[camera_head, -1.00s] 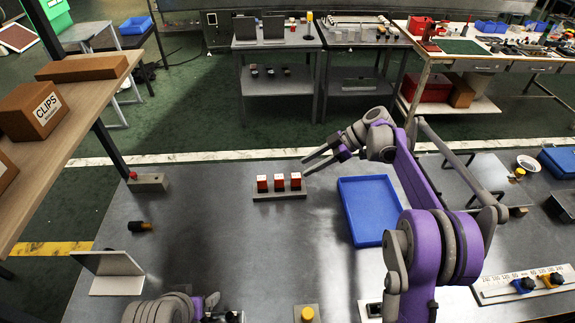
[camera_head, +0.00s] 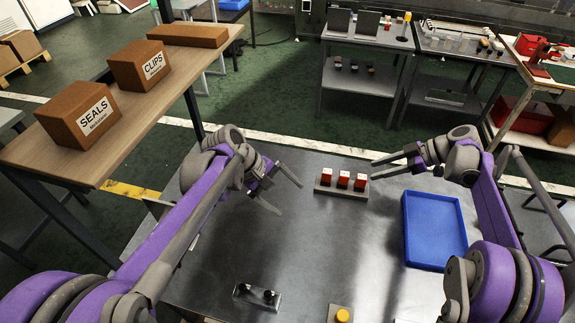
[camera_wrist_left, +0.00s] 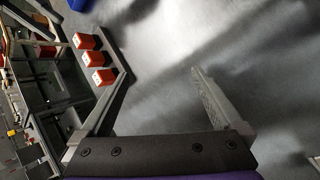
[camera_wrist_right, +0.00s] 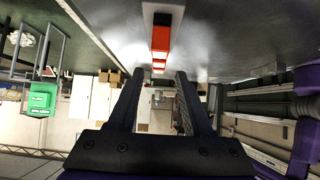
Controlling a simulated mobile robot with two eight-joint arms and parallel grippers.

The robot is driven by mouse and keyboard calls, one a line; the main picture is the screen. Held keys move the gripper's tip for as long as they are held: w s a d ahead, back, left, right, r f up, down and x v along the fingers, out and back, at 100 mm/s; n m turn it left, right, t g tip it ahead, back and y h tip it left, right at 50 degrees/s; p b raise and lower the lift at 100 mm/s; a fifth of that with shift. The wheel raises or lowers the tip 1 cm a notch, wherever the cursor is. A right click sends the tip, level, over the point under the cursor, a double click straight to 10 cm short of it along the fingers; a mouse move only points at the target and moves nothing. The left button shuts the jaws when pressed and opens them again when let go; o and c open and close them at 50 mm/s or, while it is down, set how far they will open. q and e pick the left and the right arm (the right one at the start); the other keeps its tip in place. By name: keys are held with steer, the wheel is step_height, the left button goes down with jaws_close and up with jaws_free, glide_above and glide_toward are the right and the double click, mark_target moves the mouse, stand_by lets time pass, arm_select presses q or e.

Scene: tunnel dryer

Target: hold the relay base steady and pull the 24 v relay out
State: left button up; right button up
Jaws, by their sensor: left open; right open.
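Three red relays with pale faces stand in a row on a grey relay base (camera_head: 341,194) on the metal table. They are the left relay (camera_head: 326,177), the middle relay (camera_head: 343,179) and the right relay (camera_head: 360,182); I cannot read which is 24 V. My left gripper (camera_head: 290,199) is open and empty, left of the base and apart from it. In the left wrist view the relays (camera_wrist_left: 93,58) lie beyond one finger. My right gripper (camera_head: 373,170) is open and empty, just right of the row. The right wrist view looks along the row (camera_wrist_right: 161,36), end-on.
A blue tray (camera_head: 434,262) lies right of the base. A metal block with black knobs (camera_head: 257,297) and a yellow button (camera_head: 342,315) are at the front. A shelf with brown boxes (camera_head: 78,112) stands at left. The table between is clear.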

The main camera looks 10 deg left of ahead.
arm_select(q)
steer(key=w+f+n+g+h, duration=0.1)
steer(key=w+f+n+h, duration=0.2)
steer(key=w, duration=0.6)
steer(key=n+h, duration=0.3)
steer(key=n, duration=0.1)
glide_toward(321, 180)
steer(key=shift+w+a+g, duration=0.1)
steer(key=shift+a+g, duration=0.2)
steer(key=shift+a, duration=0.35)
steer(key=shift+w+a+f+h, duration=0.25)
steer(key=shift+w+f+h, duration=0.1)
steer(key=shift+h, duration=0.05)
steer(key=x, duration=1)
steer(key=shift+s+d+f, duration=0.1)
steer(key=shift+d, duration=0.3)
steer(key=shift+c, duration=0.2)
